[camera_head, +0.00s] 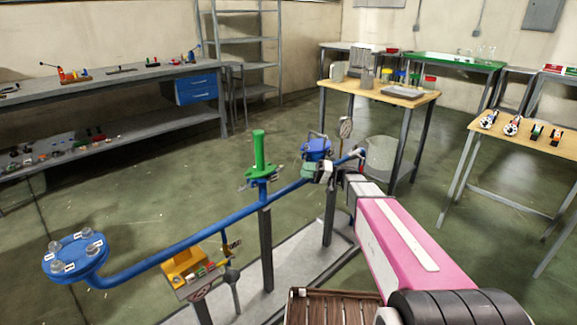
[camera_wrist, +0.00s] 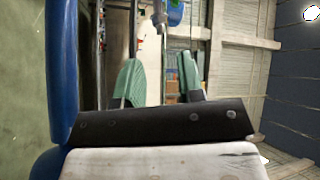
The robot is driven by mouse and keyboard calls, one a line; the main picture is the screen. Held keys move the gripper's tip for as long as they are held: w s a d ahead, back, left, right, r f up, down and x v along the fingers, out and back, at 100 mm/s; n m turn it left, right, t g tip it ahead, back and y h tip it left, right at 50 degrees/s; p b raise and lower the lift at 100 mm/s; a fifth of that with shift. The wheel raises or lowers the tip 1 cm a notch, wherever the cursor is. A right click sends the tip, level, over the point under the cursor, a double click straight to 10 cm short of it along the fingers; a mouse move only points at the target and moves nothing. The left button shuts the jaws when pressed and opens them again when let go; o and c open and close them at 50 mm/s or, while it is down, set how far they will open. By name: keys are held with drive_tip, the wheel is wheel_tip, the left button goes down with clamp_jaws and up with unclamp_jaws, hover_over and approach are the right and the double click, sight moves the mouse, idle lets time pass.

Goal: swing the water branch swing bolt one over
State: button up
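A blue pipe (camera_head: 200,238) runs across the head view, and a blue pipe also stands along the left side of the wrist view (camera_wrist: 62,70). A blue round fitting with a grey loop (camera_head: 316,147) sits near its far end. My gripper (camera_head: 318,171), with green fingertips, is just in front of and below this fitting. In the wrist view its fingers (camera_wrist: 160,78) stand apart with nothing clearly between them. A small grey rod end (camera_wrist: 160,20) and a blue piece (camera_wrist: 175,12) show beyond the fingertips. I cannot tell which part is swing bolt one; my gripper partly hides this area.
A blue flange with several labelled bolts (camera_head: 75,256) is at the pipe's near left end. A green upright handle (camera_head: 259,152) rises mid-pipe. A gauge (camera_head: 345,128) and a clear vessel (camera_head: 381,155) stand close behind my gripper. Open floor lies left.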

sight(283, 167)
drive_tip(key=x, duration=1)
drive_tip(key=shift+a, duration=0.1)
clamp_jaws()
